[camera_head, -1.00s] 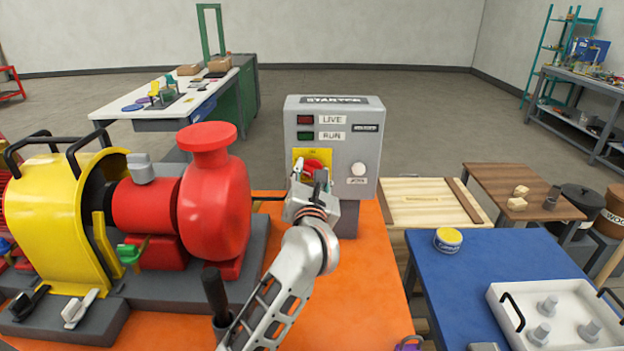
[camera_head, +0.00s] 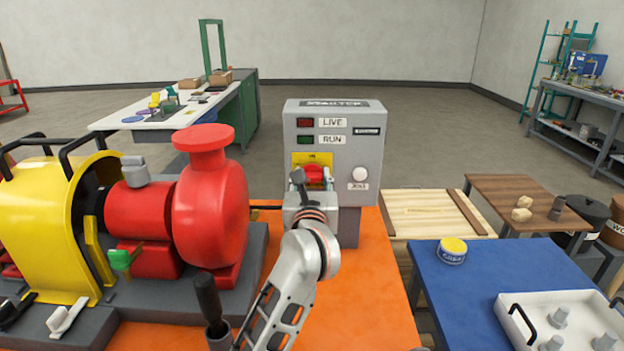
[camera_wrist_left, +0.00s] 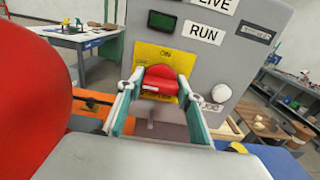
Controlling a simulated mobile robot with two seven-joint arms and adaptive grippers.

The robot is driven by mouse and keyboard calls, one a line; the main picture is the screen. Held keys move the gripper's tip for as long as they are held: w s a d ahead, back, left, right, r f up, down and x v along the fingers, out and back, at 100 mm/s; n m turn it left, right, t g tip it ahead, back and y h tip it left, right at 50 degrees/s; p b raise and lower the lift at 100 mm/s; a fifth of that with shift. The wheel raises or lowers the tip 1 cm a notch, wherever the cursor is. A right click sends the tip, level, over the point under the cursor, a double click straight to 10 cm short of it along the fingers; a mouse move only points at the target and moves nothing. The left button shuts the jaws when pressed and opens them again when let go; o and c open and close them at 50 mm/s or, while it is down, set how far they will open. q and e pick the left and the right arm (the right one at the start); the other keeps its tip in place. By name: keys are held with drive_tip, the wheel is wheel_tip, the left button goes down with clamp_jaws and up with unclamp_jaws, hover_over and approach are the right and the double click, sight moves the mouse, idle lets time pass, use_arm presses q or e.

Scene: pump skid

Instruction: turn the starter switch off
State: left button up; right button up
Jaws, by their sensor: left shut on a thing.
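The starter box (camera_head: 370,140) is a grey cabinet at the back of the orange bench. Its red switch knob (camera_head: 314,172) sits on a yellow plate (camera_head: 327,159) below the LIVE and RUN lamps. My left gripper (camera_head: 312,184) is in front of the plate, shut on the knob. In the left wrist view the red knob (camera_wrist_left: 160,82) lies between the two fingers (camera_wrist_left: 157,98), and its bar looks roughly level. An "ON" mark shows above it; the lower lettering is partly hidden. My right gripper is not in view.
A red pump (camera_head: 210,200) and yellow guard (camera_head: 50,220) stand close on the left. A white push button (camera_head: 360,174) is right of the knob. A dark upright handle (camera_head: 208,298) stands beside my left arm. Orange bench top (camera_head: 370,290) is clear on the right.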

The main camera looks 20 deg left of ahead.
sight(312, 130)
use_arm(q)
drive_tip(key=o, duration=1.1)
wheel_tip(312, 130, up, 10)
